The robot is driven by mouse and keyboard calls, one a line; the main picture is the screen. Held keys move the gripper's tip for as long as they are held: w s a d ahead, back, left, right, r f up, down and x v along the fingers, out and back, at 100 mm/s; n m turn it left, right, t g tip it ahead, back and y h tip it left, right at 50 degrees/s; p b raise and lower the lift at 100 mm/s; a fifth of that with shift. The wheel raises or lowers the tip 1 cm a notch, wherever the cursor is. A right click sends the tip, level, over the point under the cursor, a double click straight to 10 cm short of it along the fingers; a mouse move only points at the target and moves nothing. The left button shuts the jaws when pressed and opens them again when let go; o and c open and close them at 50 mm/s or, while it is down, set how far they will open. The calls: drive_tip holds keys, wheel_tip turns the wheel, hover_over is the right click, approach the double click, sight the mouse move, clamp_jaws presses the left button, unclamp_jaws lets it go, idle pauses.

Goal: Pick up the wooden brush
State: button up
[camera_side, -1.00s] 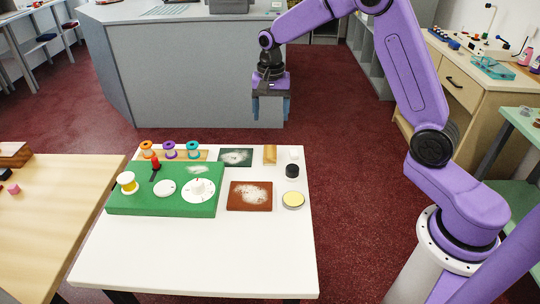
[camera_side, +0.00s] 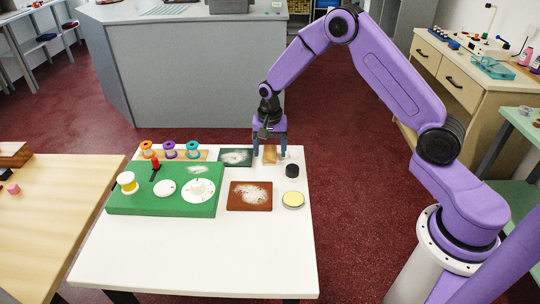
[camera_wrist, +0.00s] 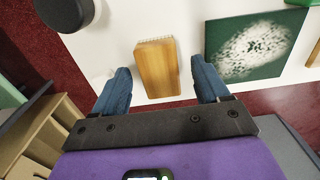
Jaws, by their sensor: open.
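The wooden brush (camera_side: 270,155) is a small tan block lying near the back edge of the white table, right of the dark green swatch. In the wrist view the brush (camera_wrist: 158,68) shows its wooden top and a row of pale bristles along one end. My gripper (camera_side: 269,154) is over the brush, with its blue fingers on either side of it. In the wrist view my gripper (camera_wrist: 162,82) is open, and the brush lies between the fingertips with a gap on each side. I cannot tell the exact height of the fingertips above the table.
A dark green swatch (camera_side: 235,158) with white powder lies just left of the brush. A black cylinder (camera_side: 292,171) and a yellow-topped round tin (camera_side: 293,199) are on the right. A brown swatch (camera_side: 249,196) and a green board (camera_side: 140,205) are in front. The table front (camera_side: 200,258) is clear.

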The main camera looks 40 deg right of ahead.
drive_tip(key=shift+f, duration=0.6)
drive_tip(key=c, duration=1.1)
drive_tip(key=shift+o, duration=0.2)
drive_tip(key=shift+r, duration=0.1)
drive_tip(key=shift+r, duration=0.6)
drive_tip(key=s+r, duration=1.1)
drive_tip(key=s, duration=0.3)
drive_tip(key=shift+r, duration=0.3)
